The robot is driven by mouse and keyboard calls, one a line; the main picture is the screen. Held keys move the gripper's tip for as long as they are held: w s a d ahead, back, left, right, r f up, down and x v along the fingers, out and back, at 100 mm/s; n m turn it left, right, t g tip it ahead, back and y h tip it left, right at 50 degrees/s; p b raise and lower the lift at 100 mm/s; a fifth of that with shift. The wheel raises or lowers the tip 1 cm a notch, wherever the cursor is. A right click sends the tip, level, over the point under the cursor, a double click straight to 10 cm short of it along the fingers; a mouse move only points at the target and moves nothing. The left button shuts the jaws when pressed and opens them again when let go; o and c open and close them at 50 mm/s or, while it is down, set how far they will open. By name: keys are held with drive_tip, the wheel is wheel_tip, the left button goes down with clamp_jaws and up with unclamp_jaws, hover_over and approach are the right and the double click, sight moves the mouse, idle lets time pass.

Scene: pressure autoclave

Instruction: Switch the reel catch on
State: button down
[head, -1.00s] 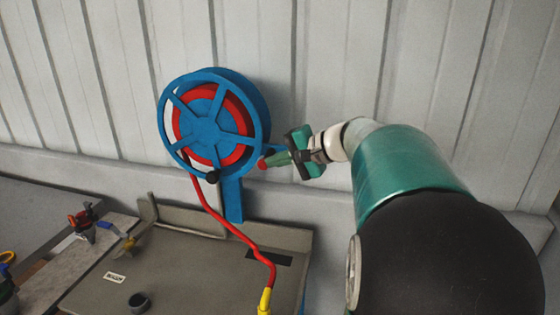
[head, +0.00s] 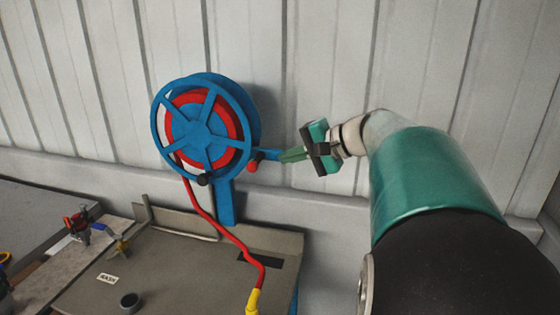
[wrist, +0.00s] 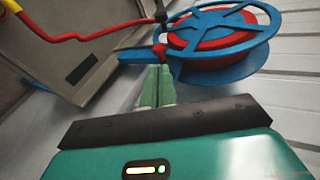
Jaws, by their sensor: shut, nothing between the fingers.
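The blue hose reel (head: 207,130) with a red drum stands on a blue post at the back; it also shows in the wrist view (wrist: 225,30). A small red-tipped lever (head: 254,164), seemingly the reel catch, sits at the reel's lower right by a blue arm. Its red tip is also in the wrist view (wrist: 160,50). My gripper (head: 282,156) is shut and empty, just right of the lever in the head view. In the wrist view its green fingers (wrist: 158,72) point at the red tip, with a small apparent gap. The catch's exact setting is unclear.
A black crank knob (head: 204,179) sticks out at the reel's lower edge. A red hose (head: 222,228) hangs down to a yellow end (head: 253,302) over the grey bench (head: 180,270). Valves (head: 80,217) stand at the left. The ribbed wall is close behind.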

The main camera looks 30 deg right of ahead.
drive_tip(key=v, duration=0.6)
drive_tip(key=shift+d, duration=0.2)
drive_tip(key=shift+s+r, duration=0.15)
drive_tip(key=s+a+f+n+g+h, duration=0.15)
drive_tip(key=a+f, duration=0.25)
drive_tip(key=a, duration=0.4)
drive_tip(key=s+a+f+n+g, duration=0.2)
drive_tip(key=a+f+n+g, duration=0.15)
drive_tip(key=a, duration=0.45)
drive_tip(key=s+a+f+n+h, duration=0.5)
drive_tip(key=s+a+f, duration=0.4)
drive_tip(key=f, duration=0.2)
drive_tip(key=shift+a+n, duration=0.25)
drive_tip(key=shift+n, duration=0.65)
drive_tip(key=shift+s, duration=0.15)
